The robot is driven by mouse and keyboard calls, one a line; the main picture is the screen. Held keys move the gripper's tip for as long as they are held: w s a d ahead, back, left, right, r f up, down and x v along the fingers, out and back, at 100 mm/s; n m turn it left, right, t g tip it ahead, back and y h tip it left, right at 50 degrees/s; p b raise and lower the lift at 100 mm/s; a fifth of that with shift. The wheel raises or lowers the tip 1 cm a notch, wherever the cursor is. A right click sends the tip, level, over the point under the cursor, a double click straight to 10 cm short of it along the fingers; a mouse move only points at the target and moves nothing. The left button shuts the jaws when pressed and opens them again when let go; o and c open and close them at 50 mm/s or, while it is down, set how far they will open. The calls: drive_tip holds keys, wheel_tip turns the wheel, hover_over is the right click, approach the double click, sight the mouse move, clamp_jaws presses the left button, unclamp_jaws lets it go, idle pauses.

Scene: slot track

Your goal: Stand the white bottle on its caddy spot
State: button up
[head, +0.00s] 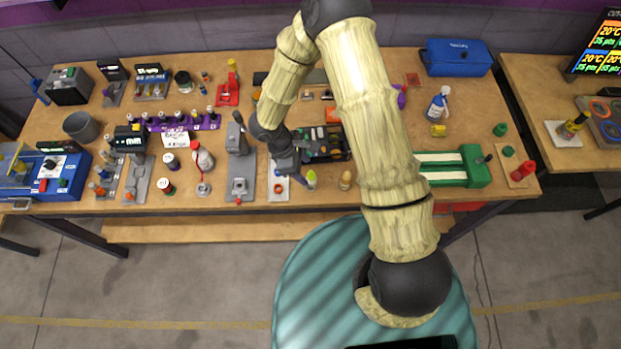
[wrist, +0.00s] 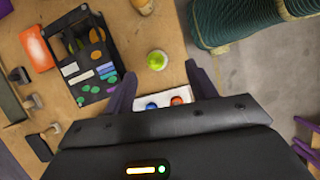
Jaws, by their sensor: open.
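A small pale bottle with a yellow-green top (head: 311,179) stands near the table's front edge. Its round top also shows in the wrist view (wrist: 157,60). A white spray bottle (head: 438,103) with a blue label stands at the back right. I cannot tell for sure which is the white bottle. A black caddy (head: 344,152) with compartments sits behind my gripper, partly hidden by my arm; it also shows in the wrist view (wrist: 113,88). My gripper (head: 300,179) is open and empty, with the yellow-green top just beyond and between its purple fingertips (wrist: 158,76).
A white plate (head: 279,192) with blue and orange round parts lies under my gripper. A cream bottle (head: 346,180) stands to the right. A grey fixture (head: 240,168) stands to the left, a green-and-white block (head: 445,168) to the right. The table's front edge is close.

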sight(309, 173)
drive_tip(key=shift+d+f, duration=0.25)
drive_tip(key=shift+f, duration=0.2)
drive_tip(key=shift+s, duration=0.1)
drive_tip(key=shift+d+f+p, duration=0.25)
drive_tip(key=shift+f+p, duration=0.3)
drive_tip(key=shift+p, duration=0.15)
drive_tip(key=shift+w+p+x, duration=0.2)
drive_tip(key=shift+p+x, duration=0.2)
drive_tip(key=shift+x, duration=0.6)
drive_tip(key=shift+w+p+x, duration=0.15)
drive_tip(key=shift+p+x, duration=0.25)
drive_tip(key=shift+x, duration=0.6)
drive_tip(key=c, duration=1.2)
